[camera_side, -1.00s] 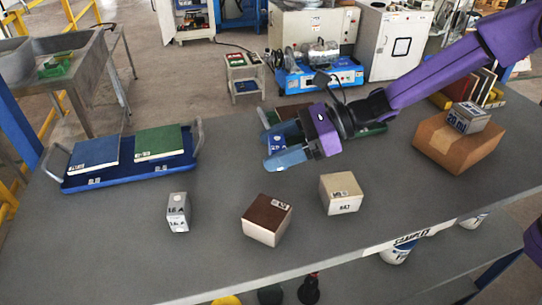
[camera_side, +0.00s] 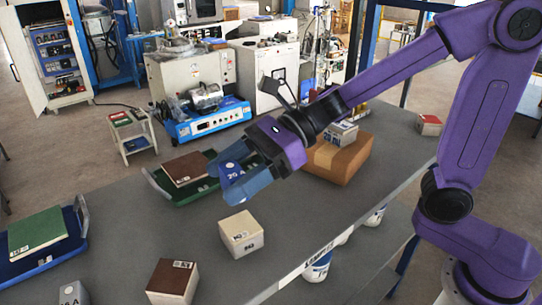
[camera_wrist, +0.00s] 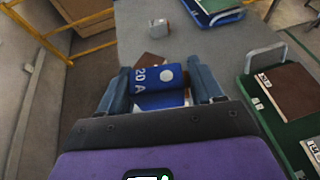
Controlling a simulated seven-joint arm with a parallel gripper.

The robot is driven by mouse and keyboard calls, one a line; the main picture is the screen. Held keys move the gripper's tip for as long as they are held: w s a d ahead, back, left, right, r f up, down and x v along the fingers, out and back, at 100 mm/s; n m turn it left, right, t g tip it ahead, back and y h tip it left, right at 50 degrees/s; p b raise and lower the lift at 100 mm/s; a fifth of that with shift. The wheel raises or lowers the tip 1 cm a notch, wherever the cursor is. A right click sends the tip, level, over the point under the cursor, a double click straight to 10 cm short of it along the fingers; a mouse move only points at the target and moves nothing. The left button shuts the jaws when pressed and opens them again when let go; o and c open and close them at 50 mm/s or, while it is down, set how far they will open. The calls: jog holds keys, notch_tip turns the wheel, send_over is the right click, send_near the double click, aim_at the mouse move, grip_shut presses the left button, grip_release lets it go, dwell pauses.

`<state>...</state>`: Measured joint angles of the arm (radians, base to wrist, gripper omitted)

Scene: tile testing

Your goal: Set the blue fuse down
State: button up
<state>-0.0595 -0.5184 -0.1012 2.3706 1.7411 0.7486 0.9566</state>
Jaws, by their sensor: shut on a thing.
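The blue fuse (camera_side: 231,171) is a small block held between the fingers of my gripper (camera_side: 226,180). In the wrist view the fuse (camera_wrist: 150,78) shows a white "20 A" label and a white dot between the two blue-grey fingers of my gripper (camera_wrist: 160,82). My gripper is shut on it. In the side view the fuse is beside the green tray (camera_side: 161,190) and behind the cream block. The near finger covers part of it. I cannot tell how high its underside is above the table.
A brown tile (camera_side: 187,168) lies in the green tray. A cream block (camera_side: 241,233) and a brown-topped block (camera_side: 172,282) stand in front. A cardboard box (camera_side: 340,160) carrying a grey block (camera_side: 341,133) is to the right. A blue tray (camera_side: 45,262) is at left.

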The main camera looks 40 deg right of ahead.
jog(key=w+d+m+t+h, duration=0.2)
jog(key=w+d+m+t, duration=0.25)
jog(key=d, duration=0.95)
jog(key=w+d+m+t+h, duration=0.25)
jog(key=w+d, duration=0.25)
jog(key=d, duration=0.8)
jog(key=s+d+m+t+h, duration=0.2)
jog(key=s+d+m+h, duration=0.4)
jog(key=d, duration=0.5)
jog(key=s+d+m+t+h, duration=0.25)
jog(key=s+d, duration=0.45)
jog(key=d, duration=0.5)
send_over(376, 133)
jog(key=shift+m, duration=0.25)
jog(key=f, duration=0.8)
jog(key=shift+s+a+f, duration=0.1)
jog(key=shift+s+f, duration=0.15)
jog(key=shift+f, duration=0.15)
jog(key=shift+w+f, duration=0.2)
jog(key=shift+f, duration=0.05)
jog(key=shift+w+d+f, duration=0.1)
jog(key=shift+d+f, duration=0.1)
jog(key=shift+f, duration=1.5)
jog(key=shift+f, duration=0.15)
